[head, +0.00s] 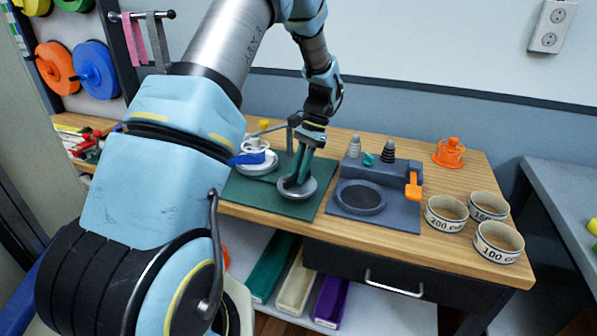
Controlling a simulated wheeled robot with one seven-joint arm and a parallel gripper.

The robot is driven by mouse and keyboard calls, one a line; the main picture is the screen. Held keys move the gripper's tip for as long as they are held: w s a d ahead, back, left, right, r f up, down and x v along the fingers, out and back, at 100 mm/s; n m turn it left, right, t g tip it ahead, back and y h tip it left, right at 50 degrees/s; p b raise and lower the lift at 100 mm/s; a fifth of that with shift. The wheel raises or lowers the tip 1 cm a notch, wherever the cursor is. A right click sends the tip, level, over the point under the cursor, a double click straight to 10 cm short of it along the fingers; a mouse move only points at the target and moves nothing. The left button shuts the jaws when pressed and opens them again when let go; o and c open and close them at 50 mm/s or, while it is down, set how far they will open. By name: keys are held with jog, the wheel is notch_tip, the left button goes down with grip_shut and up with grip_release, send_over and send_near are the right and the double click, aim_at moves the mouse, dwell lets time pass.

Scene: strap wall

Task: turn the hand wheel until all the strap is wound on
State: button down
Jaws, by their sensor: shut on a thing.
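The hand wheel (308,193) is a grey disc low on the front of a dark green base plate (258,197) on the wooden bench. My gripper (296,180) reaches down from above, and its green fingers are shut at the wheel. They hide part of the wheel, and the exact part gripped is too small to make out. Left of the wheel stands a winding device (256,168) with a pale round body and a yellow knob. A short piece of blue strap (247,159) shows there. My arm hides what lies further left, so the strap's full length is not visible.
Right of the plate is a grey machine (375,200) with an orange lever (413,187). An orange spool (449,152) stands behind several labelled round tubs (499,243) at the bench's right end. Coloured reels (96,70) hang on the left wall panel.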

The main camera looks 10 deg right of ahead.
jog(key=m+t, duration=0.1)
jog(key=m, duration=0.3)
jog(key=shift+s+m+t+y, duration=0.2)
jog(key=shift+m+t+y, duration=0.1)
jog(key=shift+t+y, duration=0.1)
jog(key=shift+s+m+t, duration=0.15)
jog(key=shift+m+t, duration=0.75)
jog(key=shift+m, duration=1.4)
jog(key=c, duration=0.8)
grip_release()
jog(key=b+v, duration=0.2)
jog(key=v, duration=0.9)
jog(key=shift+a, duration=0.1)
